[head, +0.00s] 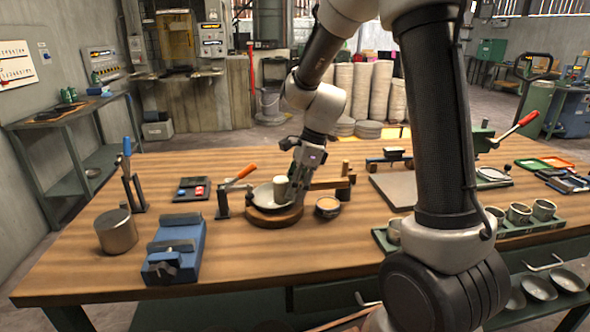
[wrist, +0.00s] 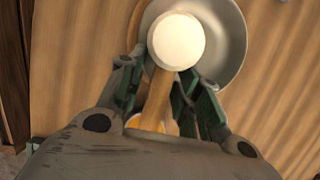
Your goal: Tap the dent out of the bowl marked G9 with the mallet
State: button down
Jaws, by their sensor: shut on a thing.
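My gripper (head: 301,180) is shut on the wooden handle of the mallet. In the wrist view, the handle (wrist: 156,98) runs between the green fingers of my gripper (wrist: 158,82). The mallet's pale round head (wrist: 176,41) is over the grey metal bowl (wrist: 232,42); it also shows in the head view (head: 281,187). The bowl (head: 262,196) sits on a round wooden block (head: 272,216) on the bench. I cannot tell whether the mallet head touches the bowl. The mark G9 and the dent are not readable; the mallet head covers part of the bowl.
An orange-handled clamp (head: 233,188) stands just left of the bowl. A small round tin (head: 327,208) is at its right. A blue vise (head: 174,252), a metal cylinder (head: 116,232) and another clamp (head: 130,178) stand further left. A rack of cups (head: 512,224) is at the right.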

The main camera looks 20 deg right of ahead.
notch_tip(320, 180, down, 2)
jog(key=shift+s+f, duration=0.1)
jog(key=shift+f, duration=0.05)
jog(key=shift+r, duration=2.65)
jog(key=r, duration=0.2)
jog(key=shift+w+a+r, duration=0.2)
jog(key=shift+w+r, duration=0.1)
jog(key=shift+w, duration=0.05)
jog(key=shift+r+g, duration=0.3)
jog(key=shift+r, duration=0.15)
